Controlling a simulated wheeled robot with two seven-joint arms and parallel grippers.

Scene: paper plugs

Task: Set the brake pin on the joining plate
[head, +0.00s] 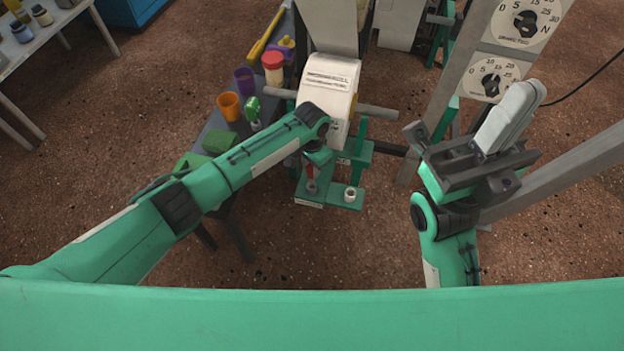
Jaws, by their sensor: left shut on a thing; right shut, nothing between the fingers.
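My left gripper (314,168) reaches in from the left and points down over the green plate at the foot of the machine. It is shut on a small red pin (311,184), taken to be the brake pin, low over the plate's left part. The wrist hides the fingers in part, and I cannot tell whether the pin touches the plate. The green plate (331,197), taken to be the joining plate, has a white label on its front edge and a white ring-like piece (350,193) on its right part. My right gripper (512,112) is shut and empty, raised at the right.
The white machine drum (328,86) with its crossbar stands just behind my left wrist. A grey bench (215,123) at the left carries an orange cup (229,106), a purple cup (245,80) and a red-lidded jar (272,66). Dial panels (492,76) stand behind my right gripper. Open floor lies in front.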

